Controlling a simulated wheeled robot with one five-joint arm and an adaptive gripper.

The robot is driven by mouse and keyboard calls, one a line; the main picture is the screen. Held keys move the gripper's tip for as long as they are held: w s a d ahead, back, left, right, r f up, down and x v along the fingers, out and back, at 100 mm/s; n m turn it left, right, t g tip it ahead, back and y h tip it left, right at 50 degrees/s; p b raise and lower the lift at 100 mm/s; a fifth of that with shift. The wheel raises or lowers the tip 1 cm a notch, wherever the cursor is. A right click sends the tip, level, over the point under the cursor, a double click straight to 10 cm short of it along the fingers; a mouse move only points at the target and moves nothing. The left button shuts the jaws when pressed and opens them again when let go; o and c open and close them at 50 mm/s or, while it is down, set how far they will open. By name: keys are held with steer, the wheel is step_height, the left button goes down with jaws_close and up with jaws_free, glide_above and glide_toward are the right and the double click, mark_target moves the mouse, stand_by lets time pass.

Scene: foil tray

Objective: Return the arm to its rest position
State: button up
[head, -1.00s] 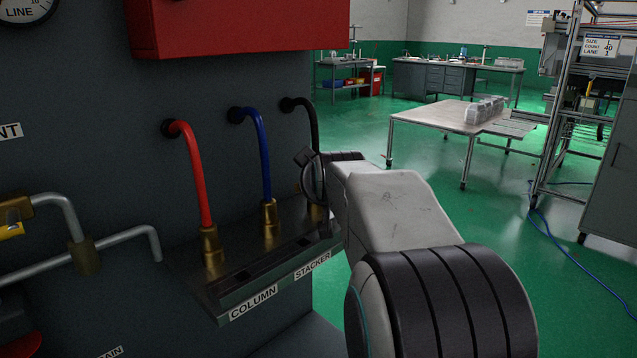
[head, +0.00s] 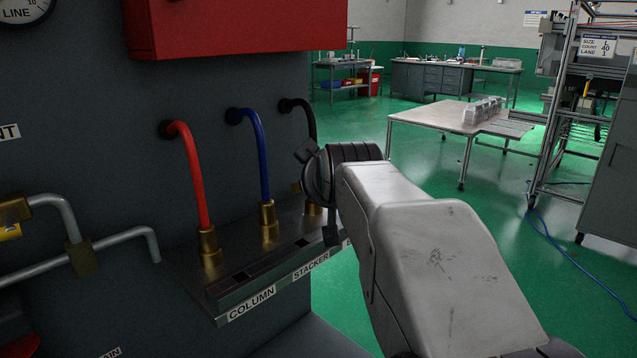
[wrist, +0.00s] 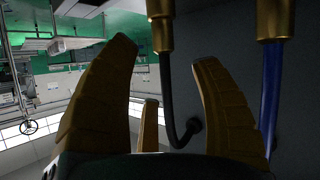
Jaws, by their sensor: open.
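My gripper (wrist: 165,52) is open in the wrist view, its yellow-brown fingers spread wide. A black hose (wrist: 175,90) with a brass fitting (wrist: 160,28) shows in the gap between them; nothing is gripped. In the head view my gripper (head: 318,195) is dark and partly hidden behind my wrist, close to the black hose's fitting. My pale grey arm (head: 430,245) reaches in from the lower right. I cannot tell whether a finger touches the hose or fitting.
A red hose (head: 190,170) and blue hose (head: 257,150) stand in brass fittings on a labelled metal ledge (head: 235,300). A red box (head: 235,25) overhangs them. Bent pipes (head: 120,245) are at left. Green floor is open at right, with a table (head: 440,118) farther back.

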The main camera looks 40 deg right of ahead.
steer(key=shift+v, duration=2.3)
steer(key=shift+a+r+p, duration=0.1)
steer(key=shift+a+p, duration=0.3)
steer(key=shift+p, duration=0.15)
steer(key=s+a+f+n+g+y+p, duration=0.1)
steer(key=s+a+n+g+y+p, duration=0.1)
steer(key=s+a+p, duration=0.6)
steer(key=s+a+f+n+g+y+p, duration=0.1)
steer(key=s+a+g+y+p, duration=0.3)
steer(key=s+a+p, duration=0.4)
steer(key=shift+a+f+n+g+p, duration=0.45)
steer(key=shift+a+g+p, duration=0.55)
steer(key=shift+p, duration=1.6)
steer(key=shift+a, duration=0.1)
